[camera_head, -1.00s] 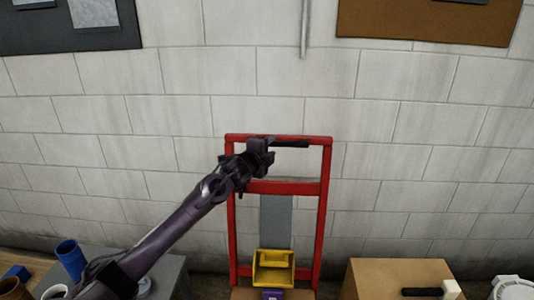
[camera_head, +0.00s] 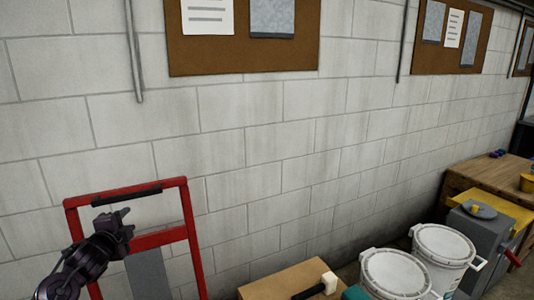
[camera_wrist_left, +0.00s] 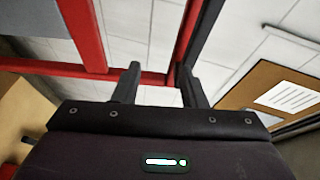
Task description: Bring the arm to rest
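My left gripper (camera_head: 122,218) is at the lower left of the head view, in front of the red frame of a hand truck (camera_head: 188,222). In the left wrist view its two fingers (camera_wrist_left: 158,88) stand apart with nothing between them, so it is open and empty. The red frame (camera_wrist_left: 85,35) shows beyond the fingertips there. I cannot tell whether the fingers touch it. My right gripper is not in view.
A cardboard box (camera_head: 272,284) with a mallet (camera_head: 318,286) stands right of the hand truck. White buckets (camera_head: 395,270), a grey machine (camera_head: 482,235) and a wooden bench (camera_head: 490,178) follow to the right. A block wall (camera_head: 245,150) with cork boards (camera_head: 240,60) runs behind.

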